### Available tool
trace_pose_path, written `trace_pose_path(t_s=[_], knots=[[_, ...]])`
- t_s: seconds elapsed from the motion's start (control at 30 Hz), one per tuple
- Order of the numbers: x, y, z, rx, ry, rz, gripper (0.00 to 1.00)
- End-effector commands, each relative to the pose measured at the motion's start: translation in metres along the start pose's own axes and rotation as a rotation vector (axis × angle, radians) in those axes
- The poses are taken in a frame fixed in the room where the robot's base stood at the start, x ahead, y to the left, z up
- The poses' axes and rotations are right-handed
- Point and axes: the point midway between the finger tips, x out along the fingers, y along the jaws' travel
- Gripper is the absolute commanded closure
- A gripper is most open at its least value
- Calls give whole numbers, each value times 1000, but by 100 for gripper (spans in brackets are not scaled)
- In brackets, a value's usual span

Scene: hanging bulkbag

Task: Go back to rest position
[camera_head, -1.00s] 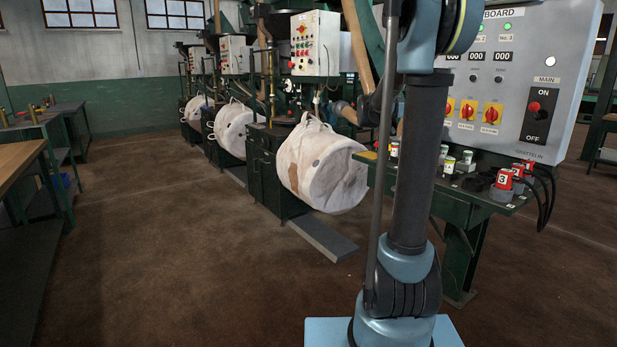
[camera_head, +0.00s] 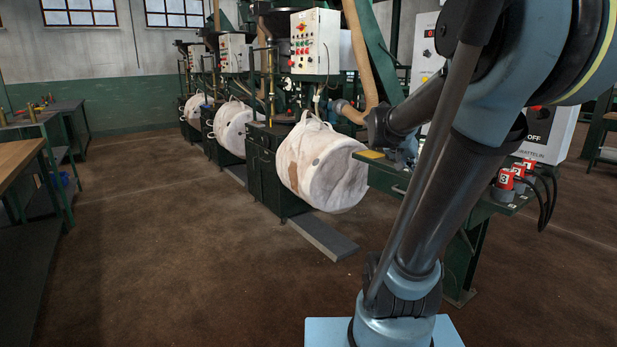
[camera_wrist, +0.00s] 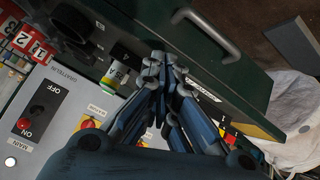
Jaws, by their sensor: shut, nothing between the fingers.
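My gripper (camera_wrist: 166,68) shows in the wrist view with its blue fingers drawn together at the tips and nothing between them. It points toward the green bench (camera_wrist: 170,35) that carries the red numbered plugs. In the head view my arm leans up to the right, and its wrist end hangs beside the bench's yellow-marked left end. The gripper is mostly hidden by my arm there. The grey switchboard (camera_wrist: 60,115) with its ON/OFF switch shows at the left of the wrist view. I cannot tell the exact gap between gripper and bench.
White bulk bags (camera_head: 322,165) hang from green machines in a row. The switchboard (camera_head: 553,132) stands behind my arm, and red plugs (camera_head: 505,180) with black cables sit on the bench. A workbench (camera_head: 20,165) stands at left. The brown floor (camera_head: 190,240) between is clear.

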Motion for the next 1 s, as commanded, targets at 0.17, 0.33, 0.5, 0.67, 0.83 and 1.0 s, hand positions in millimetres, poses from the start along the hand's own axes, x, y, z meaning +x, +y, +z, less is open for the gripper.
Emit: trace_pose_path(t_s=[0.17, 0.33, 0.5, 0.67, 0.83, 1.0], knots=[[-12, 2, 81, -120, -142, -102, 100], [-26, -2, 156, -242, -262, -225, 100], [-42, -10, 227, -365, -359, -373, 100], [-55, -18, 279, -461, -418, -500, 100], [-64, -25, 307, -515, -445, -579, 100], [-66, -26, 311, -526, -448, -593, 100]])
